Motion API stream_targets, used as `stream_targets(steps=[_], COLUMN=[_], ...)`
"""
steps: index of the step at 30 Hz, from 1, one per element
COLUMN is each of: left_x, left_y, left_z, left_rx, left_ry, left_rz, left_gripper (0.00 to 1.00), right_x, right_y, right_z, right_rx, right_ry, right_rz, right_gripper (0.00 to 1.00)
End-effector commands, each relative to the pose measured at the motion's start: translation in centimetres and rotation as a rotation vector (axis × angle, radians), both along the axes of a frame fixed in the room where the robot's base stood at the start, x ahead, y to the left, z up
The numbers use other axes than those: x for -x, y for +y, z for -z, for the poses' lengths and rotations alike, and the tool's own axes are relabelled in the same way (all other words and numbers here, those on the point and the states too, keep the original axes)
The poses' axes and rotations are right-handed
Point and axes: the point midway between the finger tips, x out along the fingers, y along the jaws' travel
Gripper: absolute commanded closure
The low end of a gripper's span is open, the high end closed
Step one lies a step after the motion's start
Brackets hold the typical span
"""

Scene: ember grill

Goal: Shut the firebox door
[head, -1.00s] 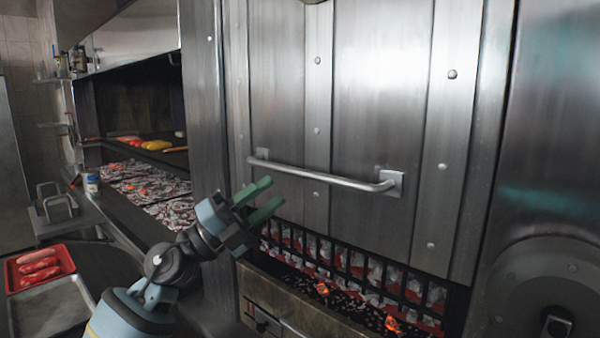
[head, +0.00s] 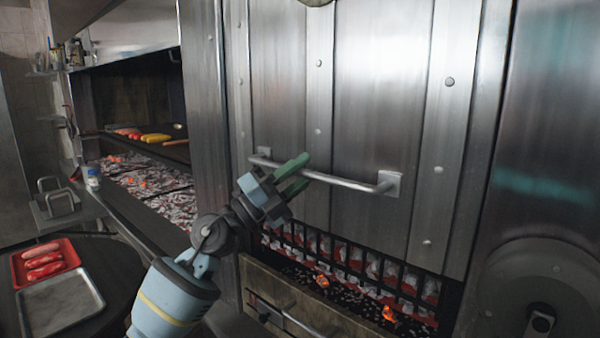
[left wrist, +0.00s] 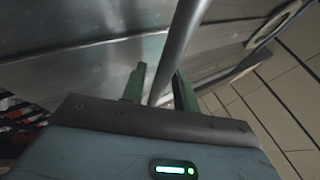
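The firebox door (head: 375,120) is a tall riveted steel panel in the middle of the head view. Its lower edge hangs above an opening where glowing coals (head: 345,262) show behind black bars. A horizontal bar handle (head: 340,181) crosses the door's lower part. My left gripper (head: 305,170) is at the left half of this handle, with its green fingers pointing toward the door. In the left wrist view the handle (left wrist: 182,35) passes between the two spread fingers (left wrist: 159,70), with a gap visible. My right gripper is out of view.
A drawer front (head: 300,305) sits below the coal opening. At the left are a grill with coals (head: 150,185) and food, a red tray (head: 45,262) with red pieces, and a bare metal tray (head: 62,303). A round wheel-like part (head: 540,300) is at the lower right.

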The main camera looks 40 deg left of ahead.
Motion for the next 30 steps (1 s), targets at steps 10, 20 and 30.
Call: stream_targets(steps=[10, 20, 30], left_x=[0.0, -0.1, -0.3], left_y=[0.0, 0.0, -0.2], left_z=[0.0, 1.9, 10.4], left_rx=[0.0, 0.001, -0.003], left_ry=[0.0, 0.008, 0.024], left_rz=[0.0, 0.001, 0.007], left_gripper=[1.0, 1.0, 1.0], right_x=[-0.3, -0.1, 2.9], right_y=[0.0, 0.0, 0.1], right_z=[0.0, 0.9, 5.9], right_rx=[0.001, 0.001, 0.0], right_ry=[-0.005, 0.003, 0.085], right_rz=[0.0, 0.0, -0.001], right_gripper=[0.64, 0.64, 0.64])
